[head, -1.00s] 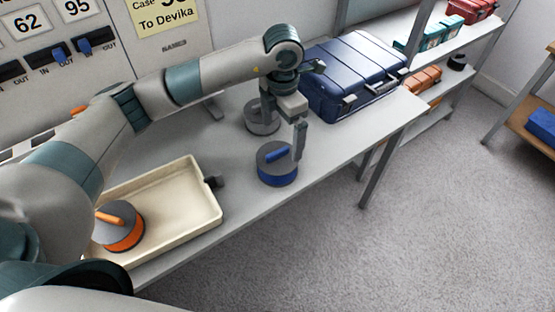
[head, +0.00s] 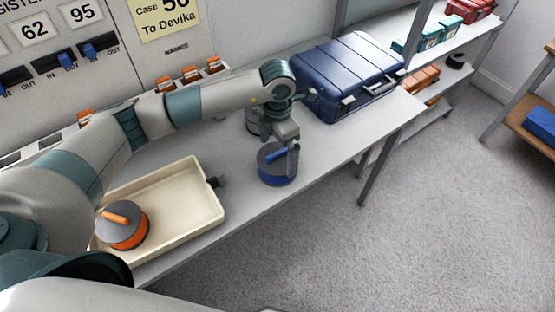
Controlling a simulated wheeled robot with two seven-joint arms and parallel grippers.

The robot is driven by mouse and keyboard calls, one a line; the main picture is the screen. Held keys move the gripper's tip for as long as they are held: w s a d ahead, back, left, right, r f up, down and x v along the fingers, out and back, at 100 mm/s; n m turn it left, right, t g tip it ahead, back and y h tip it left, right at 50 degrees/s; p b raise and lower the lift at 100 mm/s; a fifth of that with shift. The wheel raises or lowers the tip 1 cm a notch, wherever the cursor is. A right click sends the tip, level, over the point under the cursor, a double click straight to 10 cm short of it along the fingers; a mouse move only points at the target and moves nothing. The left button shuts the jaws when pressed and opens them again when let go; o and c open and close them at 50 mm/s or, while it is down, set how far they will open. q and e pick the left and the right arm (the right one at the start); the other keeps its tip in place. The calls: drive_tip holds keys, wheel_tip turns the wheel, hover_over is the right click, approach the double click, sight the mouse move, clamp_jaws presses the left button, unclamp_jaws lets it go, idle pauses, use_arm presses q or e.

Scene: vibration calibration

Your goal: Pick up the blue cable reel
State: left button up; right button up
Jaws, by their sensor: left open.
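The blue cable reel (head: 279,176) stands on the grey table, a grey-topped drum with a blue band and a blue handle on top. My left gripper (head: 283,155) is over the reel, pointing down, with its fingers at the height of the blue handle. It is open; one finger shows in front of the reel's right side and the other is hard to make out. I cannot tell whether the fingers touch the handle. My right gripper is not in the head view.
A grey reel (head: 254,121) stands just behind, partly hidden by my arm. A dark blue case (head: 345,75) lies at the table's back right. A cream tray (head: 196,204) holds an orange reel (head: 124,225) at left. The table's front edge is close to the blue reel.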

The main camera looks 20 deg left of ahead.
use_arm(q)
drive_tip(key=shift+f, duration=1.05)
drive_tip(key=c, duration=1.2)
drive_tip(key=shift+w+r, duration=0.1)
drive_tip(key=shift+r, duration=0.1)
